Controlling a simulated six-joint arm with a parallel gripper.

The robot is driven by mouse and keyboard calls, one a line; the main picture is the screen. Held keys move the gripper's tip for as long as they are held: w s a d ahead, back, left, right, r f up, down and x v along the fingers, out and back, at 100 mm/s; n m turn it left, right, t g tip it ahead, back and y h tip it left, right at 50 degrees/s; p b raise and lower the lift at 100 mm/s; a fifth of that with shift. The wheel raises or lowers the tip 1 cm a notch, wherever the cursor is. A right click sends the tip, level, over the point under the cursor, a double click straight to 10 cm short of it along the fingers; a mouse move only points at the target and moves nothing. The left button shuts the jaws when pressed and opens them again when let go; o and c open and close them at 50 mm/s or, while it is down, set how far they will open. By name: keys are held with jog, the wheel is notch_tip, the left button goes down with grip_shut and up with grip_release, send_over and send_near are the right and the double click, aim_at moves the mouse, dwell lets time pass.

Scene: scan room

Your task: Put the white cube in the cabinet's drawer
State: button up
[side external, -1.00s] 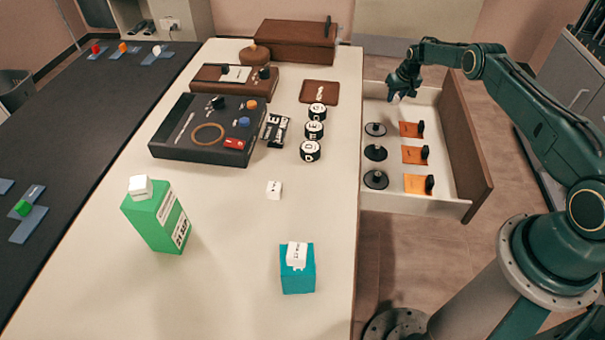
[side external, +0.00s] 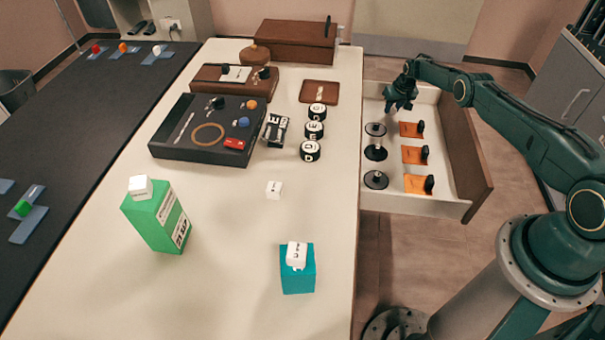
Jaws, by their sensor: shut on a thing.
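The cabinet's drawer (side external: 467,150) is pulled open at the right of the worktop, with a pale floor and a brown front panel. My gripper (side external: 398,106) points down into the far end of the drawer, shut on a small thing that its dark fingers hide. I cannot tell whether that thing is a white cube.
In the drawer, black discs (side external: 376,179) stand in a column on the left and orange pieces with black knobs (side external: 418,184) on the right. The worktop (side external: 230,270) holds a dark console (side external: 200,145), black-sided round pieces (side external: 310,151) and a brown box (side external: 295,42). The near worktop is largely clear.

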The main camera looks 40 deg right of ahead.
jog(key=shift+s+f, duration=0.1)
jog(key=shift+f, duration=0.65)
jog(key=o, duration=0.9)
jog(key=shift+o, duration=0.2)
jog(key=shift+r, duration=0.35)
